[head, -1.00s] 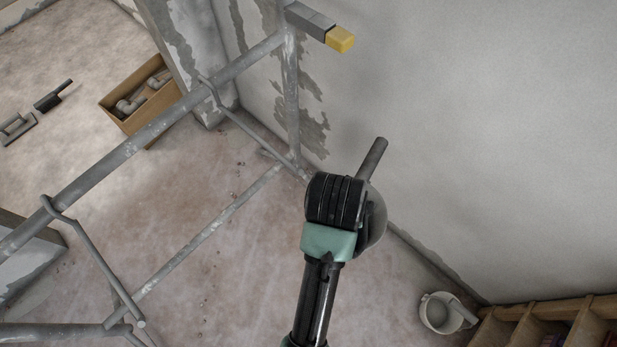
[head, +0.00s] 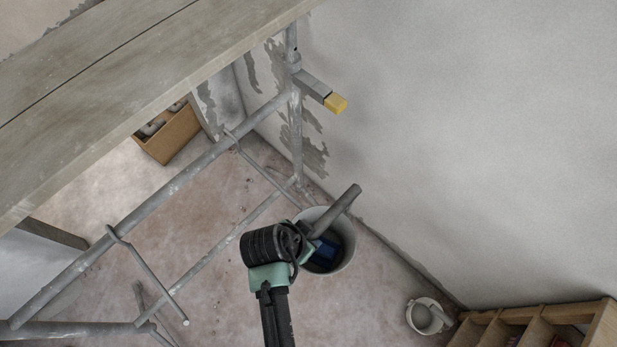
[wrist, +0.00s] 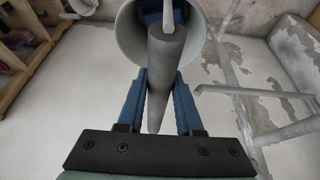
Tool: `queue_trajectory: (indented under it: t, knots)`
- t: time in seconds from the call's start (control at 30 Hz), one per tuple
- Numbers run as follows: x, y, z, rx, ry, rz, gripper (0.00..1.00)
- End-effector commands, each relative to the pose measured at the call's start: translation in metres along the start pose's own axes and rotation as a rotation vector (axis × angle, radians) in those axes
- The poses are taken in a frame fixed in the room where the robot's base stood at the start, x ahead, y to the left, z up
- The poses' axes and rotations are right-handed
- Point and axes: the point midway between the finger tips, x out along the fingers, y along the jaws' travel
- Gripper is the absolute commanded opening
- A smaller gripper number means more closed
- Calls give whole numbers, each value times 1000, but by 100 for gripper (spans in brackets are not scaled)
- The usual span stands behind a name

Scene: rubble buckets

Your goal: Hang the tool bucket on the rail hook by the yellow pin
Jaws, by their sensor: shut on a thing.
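The tool bucket (head: 347,262) is a grey-white pail with dark and blue contents, hanging from my gripper (head: 308,243). My gripper is shut on its thick grey handle grip (head: 336,210). In the wrist view the grip (wrist: 160,95) lies between the blue fingers (wrist: 160,80), with the bucket rim (wrist: 127,40) beyond. The yellow-tipped pin (head: 336,103) sticks out from the scaffold upright at top centre. The scaffold rail (head: 165,190) carries a hook (head: 232,141) nearer the pin and another hook (head: 112,234) farther down-left. The bucket is apart from both, to the right and below.
Wooden planks (head: 110,75) cover the upper left above the rail. A lower scaffold tube (head: 225,240) runs behind. A second white bucket (head: 424,316) stands on the floor beside a wooden shelf (head: 540,325). A wooden box (head: 170,135) lies at left. The wall side at right is open.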

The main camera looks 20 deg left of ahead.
Motion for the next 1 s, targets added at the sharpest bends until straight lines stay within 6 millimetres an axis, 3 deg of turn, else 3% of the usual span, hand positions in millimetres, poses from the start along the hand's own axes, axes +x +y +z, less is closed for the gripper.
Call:
queue_trajectory:
  t: [0.47,1.0]
  knots:
    - [-3,0,-1,3,4,-2,0]
    - [0,-51,0,1,4,-3,0]
